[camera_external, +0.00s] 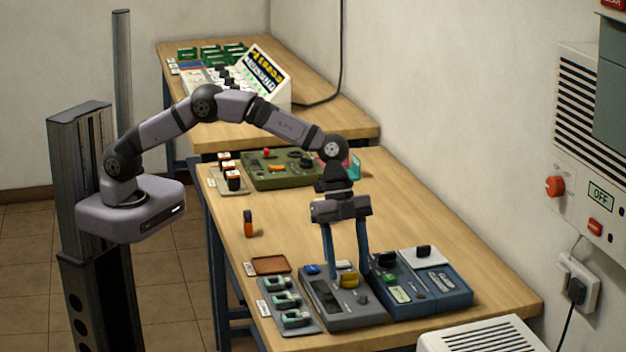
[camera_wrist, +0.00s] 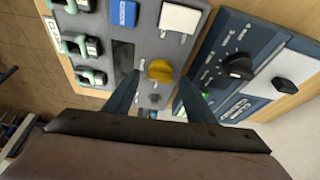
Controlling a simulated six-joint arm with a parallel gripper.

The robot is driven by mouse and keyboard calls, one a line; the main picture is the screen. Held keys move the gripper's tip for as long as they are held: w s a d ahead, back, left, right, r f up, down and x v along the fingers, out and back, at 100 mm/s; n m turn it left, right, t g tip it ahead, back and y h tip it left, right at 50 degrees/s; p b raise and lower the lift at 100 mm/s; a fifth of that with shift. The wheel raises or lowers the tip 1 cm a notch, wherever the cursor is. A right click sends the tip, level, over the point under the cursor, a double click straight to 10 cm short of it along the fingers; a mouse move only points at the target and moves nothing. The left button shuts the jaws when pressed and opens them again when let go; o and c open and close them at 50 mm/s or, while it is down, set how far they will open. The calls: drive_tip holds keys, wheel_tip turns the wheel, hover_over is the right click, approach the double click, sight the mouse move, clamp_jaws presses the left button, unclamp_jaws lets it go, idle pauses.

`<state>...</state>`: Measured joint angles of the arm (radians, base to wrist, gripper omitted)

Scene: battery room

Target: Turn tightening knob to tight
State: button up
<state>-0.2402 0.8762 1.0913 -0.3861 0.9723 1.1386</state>
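A yellow knob (camera_external: 347,279) sits on a grey device (camera_external: 340,318). It also shows in the wrist view (camera_wrist: 160,71). A black knob (camera_wrist: 237,68) sits on the blue device (camera_wrist: 216,50) beside it. The labels are too small to read, so I cannot tell by name which is the tightening knob. My gripper (camera_external: 346,270) points down over the grey device, its fingers apart with nothing held. In the wrist view the fingertips (camera_wrist: 159,79) lie on either side of the yellow knob, with gaps showing. Their exact height above the panel is unclear.
A brown tray (camera_external: 270,265) and an orange-and-black cylinder (camera_external: 249,224) are farther back. The middle of the table (camera_external: 285,220) is mostly clear.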

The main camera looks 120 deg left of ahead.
drive_tip(key=shift+r, duration=0.1)
drive_tip(key=b+v, duration=0.1)
drive_tip(key=v, duration=0.6)
drive_tip(key=shift+r, duration=0.1)
idle(0.4)
drive_tip(key=s+d+f+n+g+y+p, duration=0.1)
drive_tip(key=s+d+n+p, duration=0.2)
drive_tip(key=s, duration=1.5)
drive_tip(key=s+d+f+n+g+y+p, duration=0.1)
drive_tip(key=s+d+n, duration=0.4)
drive_tip(key=s, duration=1.3)
drive_tip(key=shift+d+g+y+p, duration=0.25)
drive_tip(key=shift+g+y+p, duration=0.25)
drive_tip(key=shift+g+p, duration=0.45)
